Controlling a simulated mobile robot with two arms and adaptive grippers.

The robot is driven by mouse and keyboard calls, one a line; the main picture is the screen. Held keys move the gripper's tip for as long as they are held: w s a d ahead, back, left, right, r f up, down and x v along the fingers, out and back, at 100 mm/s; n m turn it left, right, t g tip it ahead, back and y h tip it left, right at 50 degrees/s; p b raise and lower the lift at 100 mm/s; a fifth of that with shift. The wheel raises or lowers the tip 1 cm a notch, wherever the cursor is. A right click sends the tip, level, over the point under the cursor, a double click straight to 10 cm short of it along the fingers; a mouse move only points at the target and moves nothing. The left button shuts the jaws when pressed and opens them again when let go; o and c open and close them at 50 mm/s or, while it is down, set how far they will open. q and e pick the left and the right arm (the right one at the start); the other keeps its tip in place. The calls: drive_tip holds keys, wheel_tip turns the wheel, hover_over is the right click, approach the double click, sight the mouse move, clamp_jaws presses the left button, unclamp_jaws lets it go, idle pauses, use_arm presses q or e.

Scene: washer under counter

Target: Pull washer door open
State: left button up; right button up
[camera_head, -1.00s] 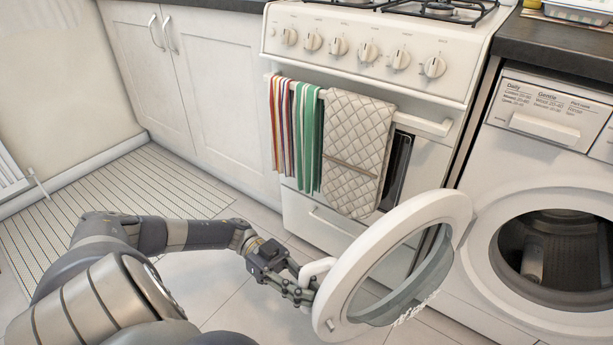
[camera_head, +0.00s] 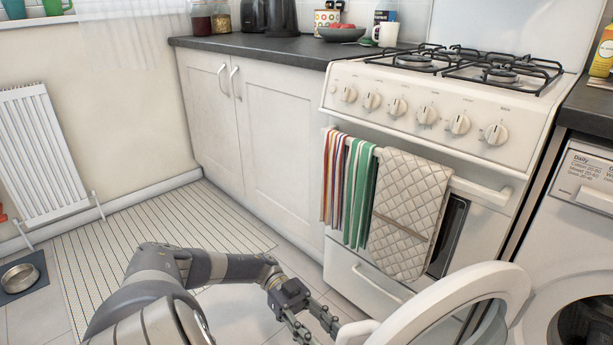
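The washer door (camera_head: 452,300) is a white round ring with a glass middle. It stands swung wide open, out in front of the stove, at the bottom right of the head view. Its lower part is cut off by the picture's edge. The washer (camera_head: 575,250) is at the right edge, its round opening (camera_head: 590,325) partly showing. My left gripper (camera_head: 322,328) is just left of the door's white handle (camera_head: 356,331). Its fingers look spread and empty, with a small gap to the handle; the tips are near the bottom edge. My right gripper is out of view.
The white stove (camera_head: 400,120) stands behind the door, with striped towels (camera_head: 345,190) and a quilted cloth (camera_head: 410,215) on its rail. Cabinets (camera_head: 265,130) are further left. A radiator (camera_head: 40,155) and metal bowl (camera_head: 20,277) are at far left.

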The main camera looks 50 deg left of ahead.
use_arm(q)
drive_tip(key=a, duration=0.6)
drive_tip(key=shift+s+a, duration=0.15)
idle(0.6)
